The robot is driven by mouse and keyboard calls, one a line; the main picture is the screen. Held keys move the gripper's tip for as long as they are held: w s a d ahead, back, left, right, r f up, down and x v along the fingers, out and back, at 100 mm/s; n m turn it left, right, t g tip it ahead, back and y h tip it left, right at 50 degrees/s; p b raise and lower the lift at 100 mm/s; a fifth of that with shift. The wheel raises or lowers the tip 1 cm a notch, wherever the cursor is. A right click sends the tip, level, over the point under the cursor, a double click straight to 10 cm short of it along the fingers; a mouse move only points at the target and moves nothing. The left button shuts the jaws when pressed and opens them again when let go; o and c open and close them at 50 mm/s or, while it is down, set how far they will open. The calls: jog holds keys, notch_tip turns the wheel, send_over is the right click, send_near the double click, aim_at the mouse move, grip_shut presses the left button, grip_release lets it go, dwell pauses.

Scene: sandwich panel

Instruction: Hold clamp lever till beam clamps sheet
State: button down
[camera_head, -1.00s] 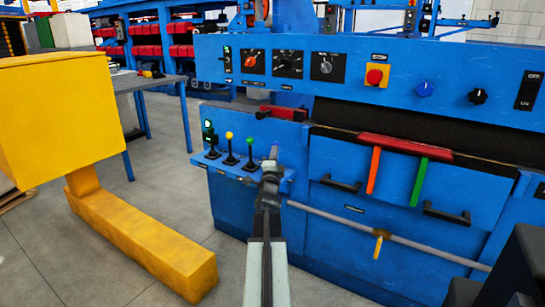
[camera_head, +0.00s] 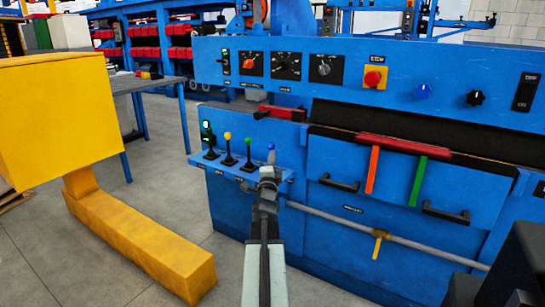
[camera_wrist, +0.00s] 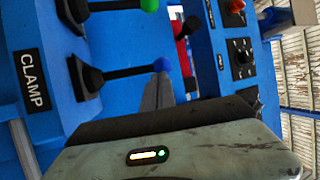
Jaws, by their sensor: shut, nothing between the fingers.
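The clamp lever is a black stick with a blue knob (camera_head: 271,147), at the right end of a row of levers on the blue machine. In the wrist view its blue knob (camera_wrist: 161,64) and black stick show beside a CLAMP label (camera_wrist: 31,80). My gripper (camera_head: 268,172) is shut and empty, just below the knob in the head view. In the wrist view the fingertips (camera_wrist: 160,82) are right at the knob; I cannot tell whether they touch. A long red bar (camera_head: 404,144) lies along the machine front. I cannot make out the beam or sheet for sure.
Levers with green (camera_head: 249,141) and yellow (camera_head: 228,135) knobs stand left of the blue one. A red stop button (camera_head: 373,78) is on the upper panel.

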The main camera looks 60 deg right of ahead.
jog(key=b+v, duration=0.1)
jog(key=v, duration=0.4)
